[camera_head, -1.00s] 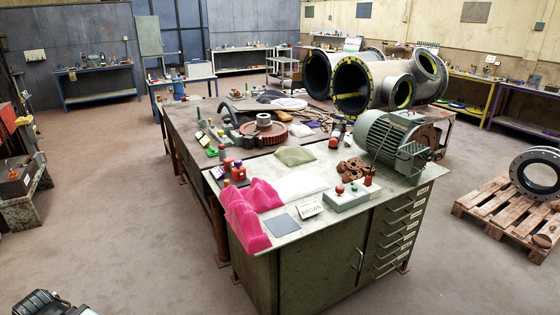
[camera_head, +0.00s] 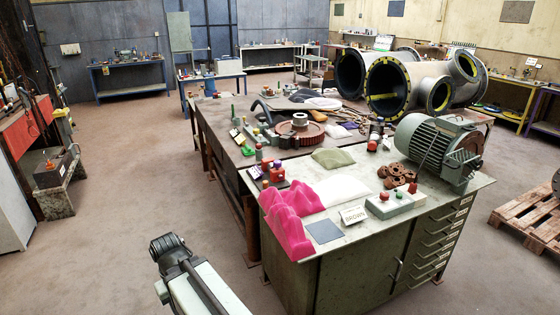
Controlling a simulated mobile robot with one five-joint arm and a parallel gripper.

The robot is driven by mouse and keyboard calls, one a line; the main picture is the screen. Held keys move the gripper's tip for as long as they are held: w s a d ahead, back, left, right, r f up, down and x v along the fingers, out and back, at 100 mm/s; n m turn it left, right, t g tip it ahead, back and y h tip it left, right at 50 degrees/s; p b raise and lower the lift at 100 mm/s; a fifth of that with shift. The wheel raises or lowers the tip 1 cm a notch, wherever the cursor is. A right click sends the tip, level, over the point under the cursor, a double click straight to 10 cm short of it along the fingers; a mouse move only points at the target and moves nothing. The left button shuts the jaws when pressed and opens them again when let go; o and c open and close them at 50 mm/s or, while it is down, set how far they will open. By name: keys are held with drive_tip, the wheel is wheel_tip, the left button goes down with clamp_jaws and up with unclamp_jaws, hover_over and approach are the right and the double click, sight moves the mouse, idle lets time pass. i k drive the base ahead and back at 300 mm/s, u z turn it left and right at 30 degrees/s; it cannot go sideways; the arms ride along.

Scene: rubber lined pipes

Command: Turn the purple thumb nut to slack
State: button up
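A small purple spot (camera_head: 277,164) shows among red-capped pieces on the left edge of the near workbench. It may be the purple thumb nut, but it is too small to tell its shape or setting. Part of my arm (camera_head: 190,280), pale grey with a dark joint, rises at the bottom left of the view, on the floor side of the bench. No gripper fingers can be made out. The arm is well apart from the purple spot.
The near workbench (camera_head: 322,262) has drawers and carries a pink lump (camera_head: 287,215), a green pad (camera_head: 333,158), a control box (camera_head: 391,203) and a motor (camera_head: 438,145). Large lined pipes (camera_head: 388,85) lie behind. The floor (camera_head: 150,170) left of the bench is open. A pallet (camera_head: 530,215) stands right.

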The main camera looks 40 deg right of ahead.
sight(278, 163)
drive_tip(key=i, duration=0.9)
drive_tip(key=u, duration=0.05)
